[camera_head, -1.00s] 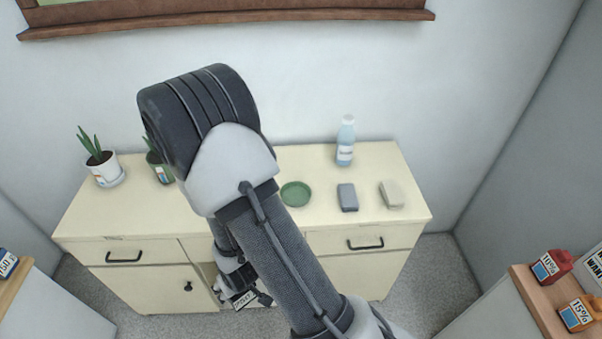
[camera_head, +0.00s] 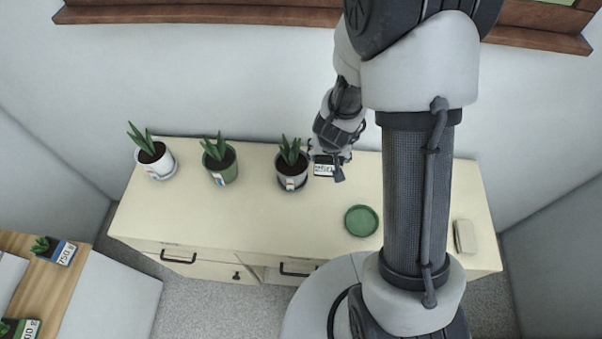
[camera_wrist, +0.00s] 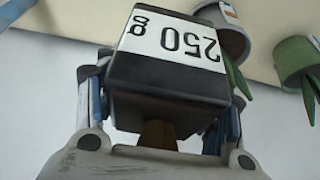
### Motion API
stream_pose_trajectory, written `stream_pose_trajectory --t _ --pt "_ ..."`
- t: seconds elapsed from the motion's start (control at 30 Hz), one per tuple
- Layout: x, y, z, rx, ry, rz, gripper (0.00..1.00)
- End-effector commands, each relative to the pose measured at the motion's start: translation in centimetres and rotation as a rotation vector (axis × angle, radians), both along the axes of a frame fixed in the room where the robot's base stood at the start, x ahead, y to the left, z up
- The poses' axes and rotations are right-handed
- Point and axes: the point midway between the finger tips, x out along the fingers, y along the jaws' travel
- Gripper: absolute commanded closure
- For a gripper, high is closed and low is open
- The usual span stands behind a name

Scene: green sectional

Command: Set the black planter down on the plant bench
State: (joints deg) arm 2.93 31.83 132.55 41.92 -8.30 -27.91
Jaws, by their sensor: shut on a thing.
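My gripper (camera_head: 330,155) is shut on the black planter (camera_head: 324,168), a boxy black thing with a white "250 g" label. In the wrist view the black planter (camera_wrist: 165,80) sits between the fingers, upside down in the picture. No plant shows in it. It is over the back of the cream plant bench (camera_head: 250,222), just right of a grey planter (camera_head: 291,181). I cannot tell whether its base touches the bench top.
A green planter (camera_head: 222,176) and a white planter (camera_head: 157,165) stand farther left. A green saucer (camera_head: 361,221) lies in front, with clear bench to its left. A beige block (camera_head: 465,236) lies at the right. My arm hides part of the bench's right side.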

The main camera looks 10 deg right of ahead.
Motion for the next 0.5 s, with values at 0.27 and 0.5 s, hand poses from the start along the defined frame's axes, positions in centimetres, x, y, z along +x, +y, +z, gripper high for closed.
stream_pose_trajectory --t 0.27,0.5 --pt "0.1 0.0 -3.4 0.000 0.000 -0.004 0.69" --pt "0.1 0.0 -8.7 -0.002 -0.001 -0.005 0.69"
